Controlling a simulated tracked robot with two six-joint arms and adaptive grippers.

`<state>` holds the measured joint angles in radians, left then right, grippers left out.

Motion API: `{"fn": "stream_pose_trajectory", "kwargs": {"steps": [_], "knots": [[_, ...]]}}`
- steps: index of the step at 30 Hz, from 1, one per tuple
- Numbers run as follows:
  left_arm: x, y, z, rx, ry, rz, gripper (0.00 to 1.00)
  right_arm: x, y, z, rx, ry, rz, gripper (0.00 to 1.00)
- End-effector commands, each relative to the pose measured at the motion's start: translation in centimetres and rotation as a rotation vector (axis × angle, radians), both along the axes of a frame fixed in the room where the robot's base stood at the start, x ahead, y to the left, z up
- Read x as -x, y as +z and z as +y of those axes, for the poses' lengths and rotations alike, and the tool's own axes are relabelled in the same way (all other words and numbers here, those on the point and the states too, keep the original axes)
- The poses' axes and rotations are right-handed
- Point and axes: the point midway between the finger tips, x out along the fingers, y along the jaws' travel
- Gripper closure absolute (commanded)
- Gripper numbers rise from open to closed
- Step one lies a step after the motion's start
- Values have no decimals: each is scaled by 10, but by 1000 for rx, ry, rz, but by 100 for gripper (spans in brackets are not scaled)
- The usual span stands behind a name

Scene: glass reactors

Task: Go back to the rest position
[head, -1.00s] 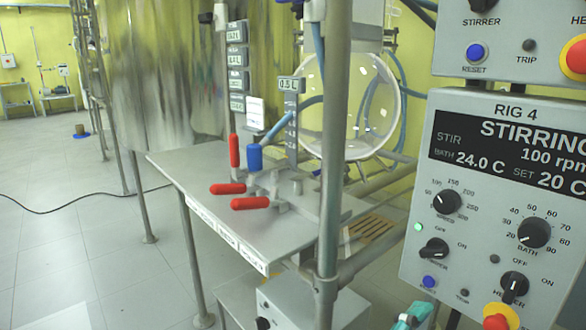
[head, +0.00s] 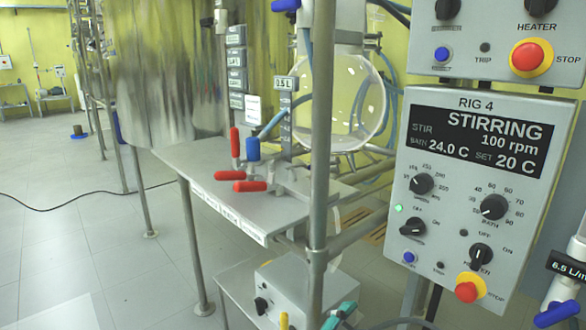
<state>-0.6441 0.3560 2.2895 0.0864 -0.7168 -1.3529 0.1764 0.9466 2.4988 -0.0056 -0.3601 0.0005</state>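Neither of my grippers shows in the head view, and no arm of mine is recognisable. The RIG 4 control panel (head: 472,190) stands close on the right, with its display reading STIRRING, 100 rpm, bath 24.0 C and set 20 C. A round glass vessel (head: 345,100) stands behind a grey upright post (head: 321,150). Left of the post is a grey bench (head: 200,160) with several valve levers, among them a red upright one (head: 235,143) and a blue one (head: 253,148).
A grey box (head: 300,290) sits low beside the post. A large steel tank (head: 165,80) stands at left. Open tiled floor (head: 60,220) lies at left, crossed by a cable.

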Motion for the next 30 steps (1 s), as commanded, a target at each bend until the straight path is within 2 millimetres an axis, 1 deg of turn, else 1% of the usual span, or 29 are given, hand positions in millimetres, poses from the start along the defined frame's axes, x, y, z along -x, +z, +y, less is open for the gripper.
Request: {"fn": "stream_pose_trajectory", "kwargs": {"steps": [1, 2, 5, 6, 7, 8, 9, 10, 11, 12, 13, 14, 15, 17, 18, 20, 21, 23, 24, 25, 27, 30], "knots": [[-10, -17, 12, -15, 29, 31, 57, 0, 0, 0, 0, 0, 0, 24], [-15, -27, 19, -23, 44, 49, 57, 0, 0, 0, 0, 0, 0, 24], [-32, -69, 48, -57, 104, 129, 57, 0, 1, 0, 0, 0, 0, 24], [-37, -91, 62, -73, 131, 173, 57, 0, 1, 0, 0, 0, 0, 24], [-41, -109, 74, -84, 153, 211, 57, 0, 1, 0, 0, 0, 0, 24], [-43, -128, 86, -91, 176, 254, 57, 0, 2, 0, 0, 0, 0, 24], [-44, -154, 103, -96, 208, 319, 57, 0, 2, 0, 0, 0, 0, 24], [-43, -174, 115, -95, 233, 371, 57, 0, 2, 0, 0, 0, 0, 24], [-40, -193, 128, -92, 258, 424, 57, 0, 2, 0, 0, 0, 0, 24], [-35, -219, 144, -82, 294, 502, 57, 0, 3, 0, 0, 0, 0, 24], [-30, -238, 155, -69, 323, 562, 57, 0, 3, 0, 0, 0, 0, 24], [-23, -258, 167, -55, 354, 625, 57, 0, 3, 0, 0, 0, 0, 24], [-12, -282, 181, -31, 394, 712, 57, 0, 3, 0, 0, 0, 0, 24], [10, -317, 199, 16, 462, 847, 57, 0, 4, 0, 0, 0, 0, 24], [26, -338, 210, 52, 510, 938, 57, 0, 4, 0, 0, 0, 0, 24], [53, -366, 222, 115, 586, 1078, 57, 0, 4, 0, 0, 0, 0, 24], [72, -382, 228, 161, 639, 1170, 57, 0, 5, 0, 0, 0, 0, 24], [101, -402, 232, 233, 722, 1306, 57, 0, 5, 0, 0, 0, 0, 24], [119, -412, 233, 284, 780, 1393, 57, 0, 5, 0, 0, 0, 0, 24], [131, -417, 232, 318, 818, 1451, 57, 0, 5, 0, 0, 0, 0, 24], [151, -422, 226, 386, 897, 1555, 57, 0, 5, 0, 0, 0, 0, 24], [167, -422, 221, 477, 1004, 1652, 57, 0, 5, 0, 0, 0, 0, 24]]}}
